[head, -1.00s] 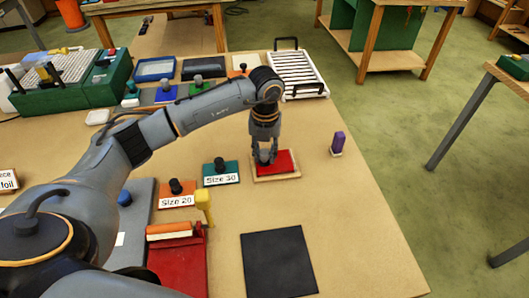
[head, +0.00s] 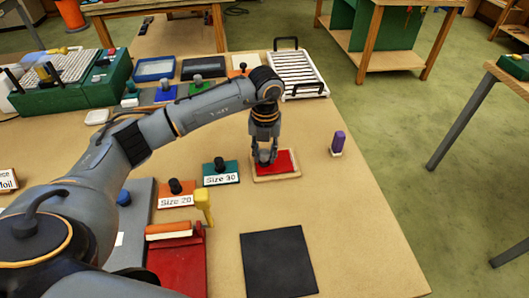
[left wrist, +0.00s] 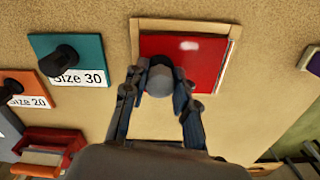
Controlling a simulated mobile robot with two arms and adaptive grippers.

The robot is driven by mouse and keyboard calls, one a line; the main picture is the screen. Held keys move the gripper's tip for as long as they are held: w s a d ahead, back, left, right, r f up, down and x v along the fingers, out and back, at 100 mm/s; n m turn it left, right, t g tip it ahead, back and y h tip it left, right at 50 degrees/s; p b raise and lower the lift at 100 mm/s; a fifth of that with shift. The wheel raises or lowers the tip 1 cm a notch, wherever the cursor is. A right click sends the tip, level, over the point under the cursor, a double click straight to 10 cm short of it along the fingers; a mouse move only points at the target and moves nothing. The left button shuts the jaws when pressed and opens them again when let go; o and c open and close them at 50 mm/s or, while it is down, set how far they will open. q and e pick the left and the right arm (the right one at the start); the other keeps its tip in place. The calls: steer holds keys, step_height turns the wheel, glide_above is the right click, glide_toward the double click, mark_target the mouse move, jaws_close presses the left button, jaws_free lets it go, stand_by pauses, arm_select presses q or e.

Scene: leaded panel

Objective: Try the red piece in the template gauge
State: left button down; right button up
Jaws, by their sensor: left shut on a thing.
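The red piece (head: 283,161) is a flat red plate with a grey round knob (left wrist: 160,80). It lies within the rim of a light wooden frame (head: 278,178), which looks like the template gauge. In the left wrist view, the red piece (left wrist: 205,62) has the wooden rim (left wrist: 185,25) along its far and side edges. My left gripper (head: 265,160) points down over the left part of the red piece. Its fingers (left wrist: 160,95) are shut on the knob. The fingers and wrist hide the near edge, so I cannot tell whether it sits fully flush. My right gripper is not in view.
A teal "Size 30" block (head: 221,171) and an orange "Size 20" block (head: 176,193) stand left of the frame. A purple block (head: 338,142) stands to the right. A black mat (head: 279,262) lies nearer, and a white rack (head: 298,75) lies beyond. Table between them is clear.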

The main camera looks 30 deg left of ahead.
mark_target(265, 151)
arm_select(q)
steer(key=shift+f, duration=0.3)
steer(key=shift+r, duration=0.2)
steer(key=shift+r, duration=0.25)
steer(key=shift+f, duration=0.1)
stand_by(0.5)
steer(key=shift+f, duration=0.3)
stand_by(0.3)
steer(key=c, duration=1)
jaws_free()
step_height(265, 151, up, 12)
steer(key=shift+r, duration=0.1)
